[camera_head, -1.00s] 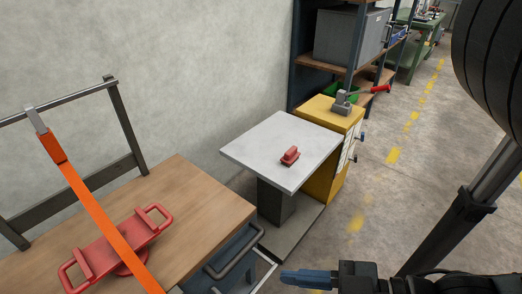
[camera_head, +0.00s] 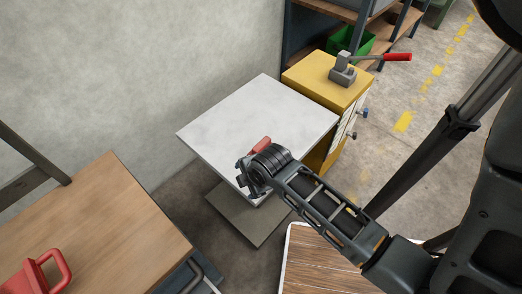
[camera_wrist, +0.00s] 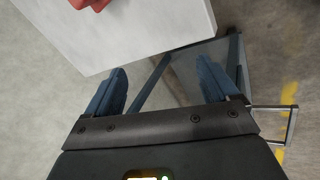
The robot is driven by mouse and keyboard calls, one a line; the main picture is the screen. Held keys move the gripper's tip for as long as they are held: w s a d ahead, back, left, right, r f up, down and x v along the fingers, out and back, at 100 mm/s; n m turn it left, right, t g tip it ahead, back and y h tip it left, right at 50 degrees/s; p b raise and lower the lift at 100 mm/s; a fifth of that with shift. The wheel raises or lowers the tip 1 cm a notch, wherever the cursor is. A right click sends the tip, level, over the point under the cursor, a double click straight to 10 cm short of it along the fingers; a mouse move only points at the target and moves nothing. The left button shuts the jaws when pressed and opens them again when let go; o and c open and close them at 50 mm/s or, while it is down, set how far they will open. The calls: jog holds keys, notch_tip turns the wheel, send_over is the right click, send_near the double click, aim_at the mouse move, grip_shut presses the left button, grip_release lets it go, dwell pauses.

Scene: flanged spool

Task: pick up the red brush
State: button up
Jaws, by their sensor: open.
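The red brush (camera_head: 262,144) lies on the light grey table top (camera_head: 235,115), mostly hidden behind my gripper in the head view. In the wrist view part of the red brush (camera_wrist: 92,4) shows at the top edge, cut off by the frame. My gripper (camera_head: 248,180) is over the near edge of that table in the head view. In the wrist view my gripper (camera_wrist: 160,85) has its two blue fingers spread apart with nothing between them. The brush lies beyond the fingertips, up and to the left.
A yellow cabinet (camera_head: 318,80) with a red-handled lever tool (camera_head: 343,70) stands behind the table. A wooden bench (camera_head: 105,225) with a red handled object (camera_head: 42,275) is at left. A wood-topped surface (camera_head: 320,265) is at the bottom. A wall borders the table's far left.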

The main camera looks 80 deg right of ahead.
aim_at(262, 143)
jog(key=d, duration=0.2)
jog(key=d+n+g, duration=0.1)
jog(key=d, duration=0.2)
jog(key=d+g+y, duration=0.1)
jog(key=d, duration=0.1)
jog(key=shift+w+d+f+n, duration=0.2)
jog(key=shift+w+d+n, duration=0.05)
jog(key=shift+w+n, duration=0.15)
jog(key=d, duration=0.2)
jog(key=s+d+r+n+g+y, duration=0.1)
jog(key=d, duration=0.2)
jog(key=s+d+r+n+g+y, duration=0.1)
jog(key=d, duration=0.2)
jog(key=shift+r, duration=0.2)
jog(key=shift+n, duration=0.3)
jog(key=shift+f, duration=3.8)
jog(key=shift+c, duration=0.3)
jog(key=c, duration=1.1)
jog(key=shift+r, duration=0.1)
jog(key=shift+c, duration=0.2)
